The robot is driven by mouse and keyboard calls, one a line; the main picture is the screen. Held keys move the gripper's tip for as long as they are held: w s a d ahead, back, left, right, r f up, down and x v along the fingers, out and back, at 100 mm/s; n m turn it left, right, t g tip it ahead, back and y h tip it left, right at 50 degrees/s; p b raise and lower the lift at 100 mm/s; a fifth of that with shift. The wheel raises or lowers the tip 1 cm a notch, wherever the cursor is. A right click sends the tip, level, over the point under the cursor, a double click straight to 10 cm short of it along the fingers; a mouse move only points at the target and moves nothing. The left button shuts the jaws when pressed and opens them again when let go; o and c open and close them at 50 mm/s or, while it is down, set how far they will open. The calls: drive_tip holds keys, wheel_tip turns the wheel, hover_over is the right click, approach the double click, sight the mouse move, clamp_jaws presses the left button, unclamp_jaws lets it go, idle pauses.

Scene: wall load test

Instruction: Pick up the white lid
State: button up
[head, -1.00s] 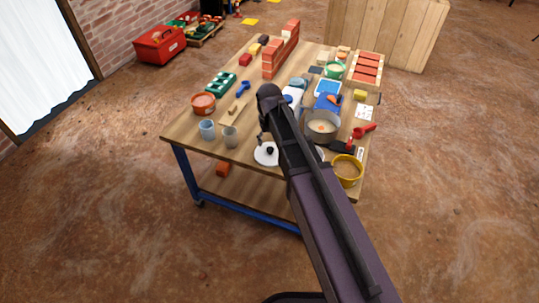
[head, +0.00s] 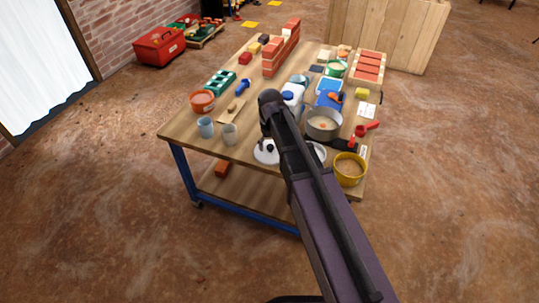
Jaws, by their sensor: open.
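The white lid (head: 264,157) is a round disc with a dark knob (head: 270,147) on top. It lies near the front edge of the wooden table (head: 228,153), and my arm partly hides its right side. My gripper (head: 266,136) is open, above the lid and close to its knob; the gap between them is hard to judge. Part of another pale round piece (head: 319,151) shows just right of my arm.
A grey pot (head: 323,133) and a yellow bucket (head: 349,170) stand right of my arm. Two cups, one blue-grey (head: 206,127) and one grey (head: 229,135), stand left of the lid. A white bottle with a blue cap (head: 291,95) and a small brick wall (head: 281,55) stand farther back.

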drive_tip(key=shift+f+b, duration=0.35)
drive_tip(key=shift+f, duration=0.25)
clamp_jaws()
idle(0.3)
